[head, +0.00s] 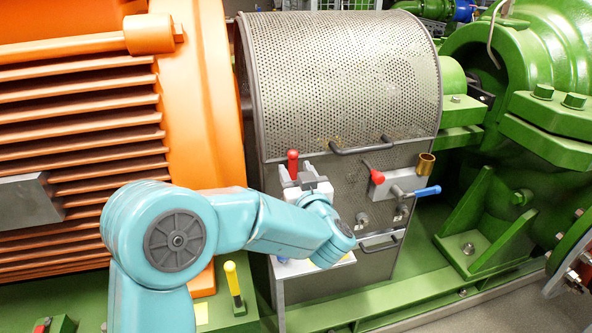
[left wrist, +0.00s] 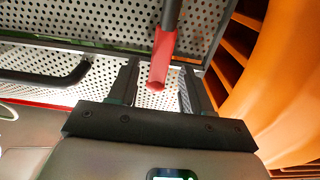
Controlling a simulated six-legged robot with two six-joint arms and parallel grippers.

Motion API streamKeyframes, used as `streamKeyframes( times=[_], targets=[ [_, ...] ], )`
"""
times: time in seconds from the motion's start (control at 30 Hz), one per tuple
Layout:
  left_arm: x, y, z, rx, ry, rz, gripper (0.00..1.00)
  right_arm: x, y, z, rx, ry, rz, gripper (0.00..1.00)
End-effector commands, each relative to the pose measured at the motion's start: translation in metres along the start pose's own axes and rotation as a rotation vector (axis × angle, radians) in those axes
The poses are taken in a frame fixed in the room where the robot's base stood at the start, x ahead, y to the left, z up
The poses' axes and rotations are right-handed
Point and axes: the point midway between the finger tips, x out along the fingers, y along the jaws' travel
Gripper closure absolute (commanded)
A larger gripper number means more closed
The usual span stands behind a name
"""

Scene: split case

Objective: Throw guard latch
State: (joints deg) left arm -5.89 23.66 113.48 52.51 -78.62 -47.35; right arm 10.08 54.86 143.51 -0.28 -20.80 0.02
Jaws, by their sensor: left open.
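The perforated grey guard (head: 340,80) stands between the orange motor and the green pump. A red-gripped latch lever (head: 292,160) stands upright at its front left. My left gripper (head: 297,172) is at this lever, its fingers open. In the left wrist view the lever's red grip (left wrist: 161,60) on a dark rod shows between the two open fingers (left wrist: 157,88), with gaps on both sides. I cannot tell how deep it lies between them. A second red grip (head: 378,177) sits on a grey block farther right. My right gripper is out of view.
A dark bar handle (head: 360,149) crosses the guard; it also shows in the left wrist view (left wrist: 50,77). A blue-gripped lever (head: 426,191) and a brass cup (head: 426,164) are at right. The orange motor (head: 80,110) is close on the left. A yellow-gripped lever (head: 232,280) stands low.

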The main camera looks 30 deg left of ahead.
Motion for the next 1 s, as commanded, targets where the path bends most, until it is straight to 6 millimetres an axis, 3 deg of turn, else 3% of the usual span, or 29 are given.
streamKeyframes(
  times=[0.2, 0.47, 0.6, 0.63, 1.0],
  targets=[
    [0.017, 0.002, 0.000, -0.001, 0.000, 0.001, 0.51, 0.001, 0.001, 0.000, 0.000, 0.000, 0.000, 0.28],
    [0.018, 0.004, 0.000, 0.000, 0.000, 0.002, 0.51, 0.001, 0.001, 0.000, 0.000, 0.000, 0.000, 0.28],
    [0.018, 0.004, 0.000, -0.001, 0.000, 0.002, 0.97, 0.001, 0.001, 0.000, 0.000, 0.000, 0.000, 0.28],
    [0.018, 0.004, 0.000, -0.001, 0.000, 0.001, 1.00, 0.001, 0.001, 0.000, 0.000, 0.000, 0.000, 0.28],
    [0.018, 0.007, -0.002, 0.039, -0.002, 0.002, 1.00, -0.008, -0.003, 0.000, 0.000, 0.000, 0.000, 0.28]
  ],
)
